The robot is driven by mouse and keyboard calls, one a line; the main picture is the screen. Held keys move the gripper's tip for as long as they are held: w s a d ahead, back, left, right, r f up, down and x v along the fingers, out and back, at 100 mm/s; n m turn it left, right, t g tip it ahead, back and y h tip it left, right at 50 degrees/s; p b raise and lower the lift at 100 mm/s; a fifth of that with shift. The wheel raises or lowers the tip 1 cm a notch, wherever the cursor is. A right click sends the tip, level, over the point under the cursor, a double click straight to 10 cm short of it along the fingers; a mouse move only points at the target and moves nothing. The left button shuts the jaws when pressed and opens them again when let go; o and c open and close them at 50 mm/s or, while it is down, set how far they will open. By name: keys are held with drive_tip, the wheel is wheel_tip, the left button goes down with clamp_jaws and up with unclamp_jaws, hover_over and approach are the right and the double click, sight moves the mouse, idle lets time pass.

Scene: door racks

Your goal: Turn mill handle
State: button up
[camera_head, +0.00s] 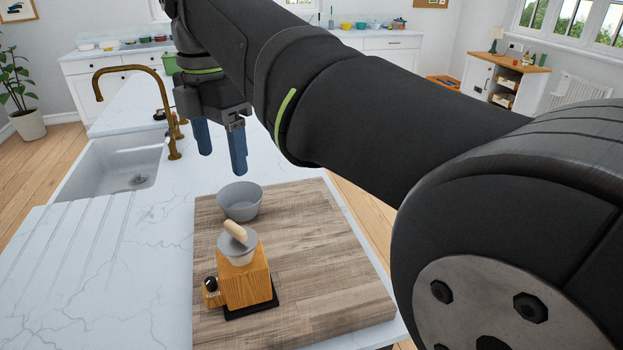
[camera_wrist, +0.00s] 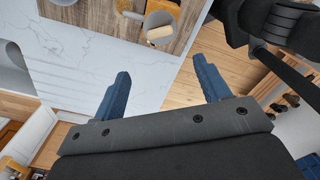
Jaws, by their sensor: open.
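The mill (camera_head: 245,284) stands upright on a wooden board, with a wooden body, a grey top and a dark base. Its handle (camera_head: 235,232) is a pale wooden grip on the grey top, pointing up and to the left. In the wrist view the handle (camera_wrist: 160,33) shows near the top edge, with part of the mill (camera_wrist: 167,8) cut off by the frame. My gripper (camera_head: 221,160) is open and empty, pointing down. It is above and beyond the mill, apart from it. Both blue fingers also show in the wrist view (camera_wrist: 161,72).
A grey bowl (camera_head: 240,203) sits on the board (camera_head: 330,255) just behind the mill. A brass tap (camera_head: 168,110) and a sink (camera_head: 120,165) lie to the left. The marble counter (camera_head: 90,270) left of the board is clear. My arm spans the right side.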

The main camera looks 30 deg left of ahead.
sight(234, 226)
wheel_tip(234, 226, down, 14)
drive_tip(key=shift+f, duration=0.2)
drive_tip(key=c, duration=1)
